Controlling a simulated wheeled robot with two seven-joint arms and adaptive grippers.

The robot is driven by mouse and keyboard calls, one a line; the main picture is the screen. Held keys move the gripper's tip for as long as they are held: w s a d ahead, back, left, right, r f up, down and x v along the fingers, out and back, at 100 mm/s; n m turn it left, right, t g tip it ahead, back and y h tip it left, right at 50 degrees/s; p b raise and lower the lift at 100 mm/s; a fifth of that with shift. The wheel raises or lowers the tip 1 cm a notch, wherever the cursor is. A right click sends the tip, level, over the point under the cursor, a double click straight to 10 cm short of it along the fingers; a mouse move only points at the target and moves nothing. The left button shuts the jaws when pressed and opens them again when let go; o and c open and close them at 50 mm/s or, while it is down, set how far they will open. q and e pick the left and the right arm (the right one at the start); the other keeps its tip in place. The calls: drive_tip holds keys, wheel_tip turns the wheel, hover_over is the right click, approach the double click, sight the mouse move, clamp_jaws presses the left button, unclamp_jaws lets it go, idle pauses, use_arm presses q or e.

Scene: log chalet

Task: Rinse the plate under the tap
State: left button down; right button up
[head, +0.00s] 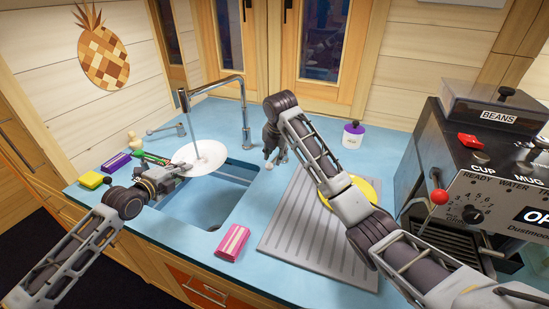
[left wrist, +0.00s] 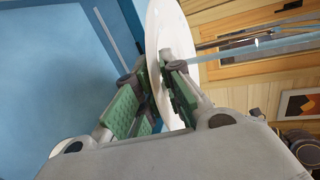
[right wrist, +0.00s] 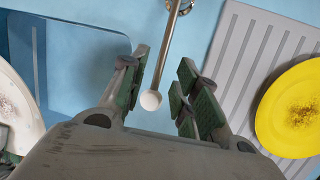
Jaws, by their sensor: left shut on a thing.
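The white plate (head: 202,156) is tilted over the sink (head: 210,195), below the tap (head: 243,105). My left gripper (head: 178,169) is shut on its rim; the left wrist view shows the plate (left wrist: 160,25) between the fingers (left wrist: 155,75). A thin pale streak, which looks like water, runs from the spout to the plate. My right gripper (head: 275,156) is beside the tap's base. In the right wrist view its fingers (right wrist: 160,78) are apart around the tap lever's white ball end (right wrist: 151,100); I see no clear contact.
A yellow plate (head: 364,190) with brown specks lies on the grey draining board (head: 290,235), partly behind my right arm. A pink striped packet (head: 232,242) lies at the sink's front. Sponges and small packets (head: 116,162) lie left. A coffee machine (head: 470,185) stands right.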

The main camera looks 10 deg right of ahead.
drive_tip(key=v, duration=0.9)
drive_tip(key=shift+r, duration=0.15)
drive_tip(key=shift+c, duration=0.5)
